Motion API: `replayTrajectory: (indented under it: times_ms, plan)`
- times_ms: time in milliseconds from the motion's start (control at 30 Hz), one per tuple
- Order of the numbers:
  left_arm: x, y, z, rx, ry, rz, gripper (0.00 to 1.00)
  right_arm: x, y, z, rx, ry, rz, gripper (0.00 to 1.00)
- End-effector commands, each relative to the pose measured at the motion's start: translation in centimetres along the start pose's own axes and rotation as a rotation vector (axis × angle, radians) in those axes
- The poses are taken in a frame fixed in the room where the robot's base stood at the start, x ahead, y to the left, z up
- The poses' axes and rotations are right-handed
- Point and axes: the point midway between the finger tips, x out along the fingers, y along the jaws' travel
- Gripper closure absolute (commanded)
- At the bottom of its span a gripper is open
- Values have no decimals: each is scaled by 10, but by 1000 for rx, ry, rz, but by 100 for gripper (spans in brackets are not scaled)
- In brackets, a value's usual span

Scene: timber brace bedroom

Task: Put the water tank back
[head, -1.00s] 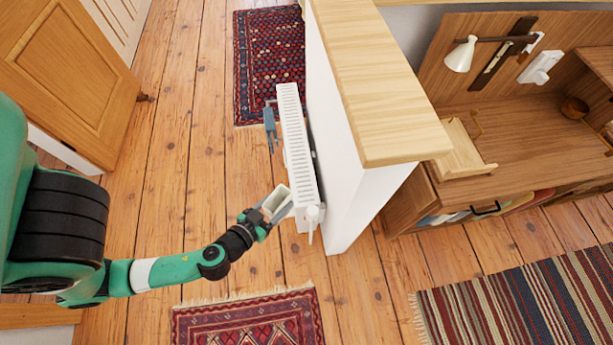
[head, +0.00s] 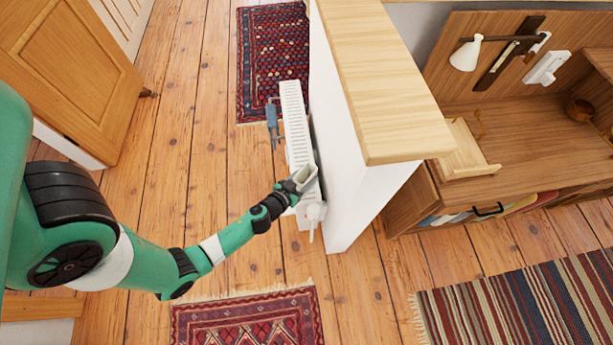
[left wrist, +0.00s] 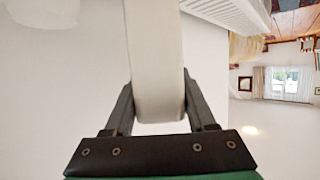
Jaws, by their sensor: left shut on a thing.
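The water tank is a small, pale, open-topped container (head: 305,175). My left gripper (head: 295,184) is shut on it and holds it at the near end of the white radiator (head: 297,125), by its top. I cannot tell whether the tank touches the radiator. In the left wrist view the tank (left wrist: 157,60) stands out pale between the two dark fingers (left wrist: 157,98), and part of the radiator (left wrist: 235,12) shows at the upper right. My right gripper is not in view.
A white half wall with a wooden top (head: 380,80) stands close right of the radiator. A blue-grey object (head: 272,122) hangs at the radiator's left side. A white valve (head: 313,212) is at its near end. Open plank floor lies to the left, with rugs (head: 250,320) around.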

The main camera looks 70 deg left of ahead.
Motion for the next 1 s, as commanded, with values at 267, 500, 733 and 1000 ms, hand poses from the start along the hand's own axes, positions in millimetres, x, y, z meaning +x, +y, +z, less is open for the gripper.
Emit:
replayTrajectory:
  times_ms: [267,500,733,1000]
  plan:
    - [22,0,32,2,1,1,100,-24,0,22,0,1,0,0]
    - [22,0,32,0,1,1,100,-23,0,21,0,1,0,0]
    - [23,0,36,1,0,0,40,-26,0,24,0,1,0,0]
    - [23,0,36,0,0,0,14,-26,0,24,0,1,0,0]
